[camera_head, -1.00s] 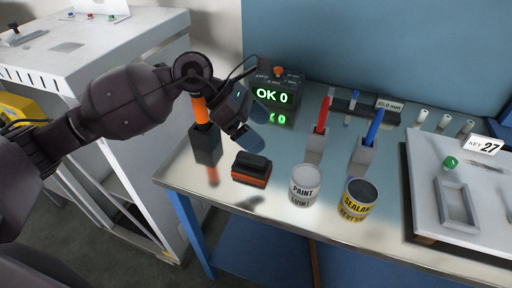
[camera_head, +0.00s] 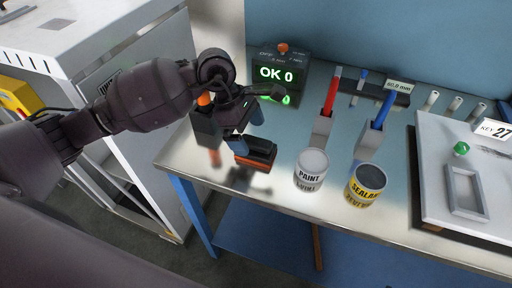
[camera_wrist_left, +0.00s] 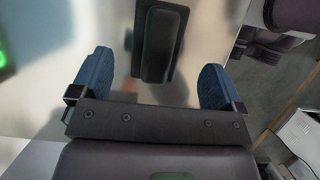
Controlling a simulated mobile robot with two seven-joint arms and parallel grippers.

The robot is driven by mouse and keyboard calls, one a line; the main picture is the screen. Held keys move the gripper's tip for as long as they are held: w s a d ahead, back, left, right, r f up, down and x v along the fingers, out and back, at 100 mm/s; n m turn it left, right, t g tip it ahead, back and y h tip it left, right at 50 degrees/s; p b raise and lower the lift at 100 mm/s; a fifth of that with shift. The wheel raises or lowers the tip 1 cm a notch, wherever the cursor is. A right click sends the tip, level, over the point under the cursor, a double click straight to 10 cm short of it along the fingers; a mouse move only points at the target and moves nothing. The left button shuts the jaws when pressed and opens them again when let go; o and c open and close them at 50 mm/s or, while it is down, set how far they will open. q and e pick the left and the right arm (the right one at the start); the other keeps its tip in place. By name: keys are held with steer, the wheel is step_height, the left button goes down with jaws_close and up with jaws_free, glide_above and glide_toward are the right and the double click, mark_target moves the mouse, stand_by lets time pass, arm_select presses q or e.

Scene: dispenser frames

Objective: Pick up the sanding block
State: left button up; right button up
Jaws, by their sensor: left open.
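The sanding block (camera_head: 254,153) has a black top and an orange-brown lower edge. It lies on the metal table (camera_head: 230,188) near its left front. My left gripper (camera_head: 247,128) is open and empty, pointing down just above the block. In the left wrist view the block's dark top (camera_wrist_left: 160,42) shows ahead of the blue fingertips, between their lines and apart from them. The left gripper also shows there (camera_wrist_left: 153,85). My right gripper is not in view.
A dark holder (camera_head: 206,130) with an orange-handled tool stands just left of the block, partly behind my arm. The paint can (camera_head: 311,171) and sealant can (camera_head: 365,186) stand to the right. The display box (camera_head: 277,75) reads OK 0 behind. A grey tray board (camera_head: 440,190) lies far right.

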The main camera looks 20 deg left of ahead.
mark_target(253, 139)
arm_select(q)
steer(key=x, duration=0.4)
steer(key=shift+w+f, duration=0.15)
steer(key=shift+d+f, duration=0.2)
steer(key=shift+f, duration=0.15)
steer(key=shift+c, duration=0.9)
steer(key=c, duration=0.9)
steer(key=shift+r, duration=0.35)
step_height(253, 139, up, 19)
steer(key=shift+r+p, duration=0.2)
steer(key=shift+p, duration=0.2)
steer(key=o, duration=0.4)
steer(key=shift+c, duration=0.9)
steer(key=shift+f, duration=0.1)
steer(key=shift+c, duration=0.3)
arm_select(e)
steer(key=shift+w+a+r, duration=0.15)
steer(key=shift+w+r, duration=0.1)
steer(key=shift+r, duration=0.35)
